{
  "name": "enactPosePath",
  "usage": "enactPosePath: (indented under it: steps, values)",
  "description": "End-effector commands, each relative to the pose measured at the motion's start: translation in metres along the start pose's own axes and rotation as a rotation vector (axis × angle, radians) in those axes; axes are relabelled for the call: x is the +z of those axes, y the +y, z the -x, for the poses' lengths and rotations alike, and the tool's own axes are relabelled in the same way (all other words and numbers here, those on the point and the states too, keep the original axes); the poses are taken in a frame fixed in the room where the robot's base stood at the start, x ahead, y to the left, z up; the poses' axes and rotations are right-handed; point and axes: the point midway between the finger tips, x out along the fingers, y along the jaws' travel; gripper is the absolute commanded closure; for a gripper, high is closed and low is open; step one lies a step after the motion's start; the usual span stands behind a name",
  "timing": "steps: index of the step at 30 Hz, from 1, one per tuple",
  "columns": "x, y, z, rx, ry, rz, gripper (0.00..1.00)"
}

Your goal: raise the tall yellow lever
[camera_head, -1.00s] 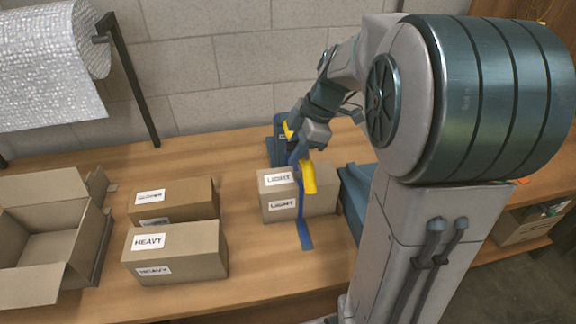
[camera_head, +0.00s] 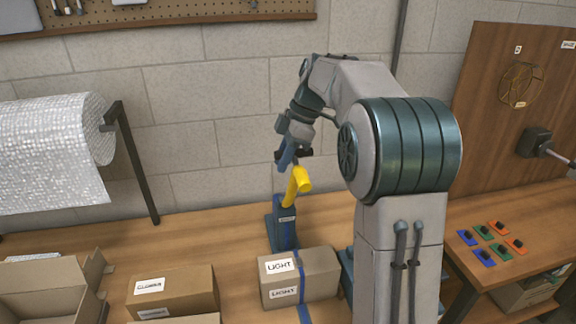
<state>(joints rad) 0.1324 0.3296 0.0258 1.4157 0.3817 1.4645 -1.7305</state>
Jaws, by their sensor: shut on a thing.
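The tall yellow lever (camera_head: 297,187) rises from a blue base (camera_head: 281,228) at the back of the bench, behind a carton. It stands steeply, with its round end up and tipped toward the camera. My gripper (camera_head: 293,158) is at the lever's upper part, shut on it. The exact contact is small and partly hidden by the gripper's own parts.
A carton marked LIGHT (camera_head: 318,276) with a blue strap stands in front of the lever. More cartons (camera_head: 172,290) stand to the left, near a bubble-wrap roll (camera_head: 55,150). A side bench (camera_head: 530,225) at right holds small coloured pieces (camera_head: 483,257).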

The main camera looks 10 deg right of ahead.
Motion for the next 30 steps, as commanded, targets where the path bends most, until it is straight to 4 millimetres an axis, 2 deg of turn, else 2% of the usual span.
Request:
enactPosePath:
  steps: [1, 12, 30]
  values:
    - [-0.003, 0.006, 0.006, -0.014, 0.001, -0.005, 1.00]
    - [-0.006, 0.034, 0.016, -0.126, 0.002, -0.052, 1.00]
    - [-0.009, 0.067, 0.022, -0.248, 0.003, -0.102, 1.00]
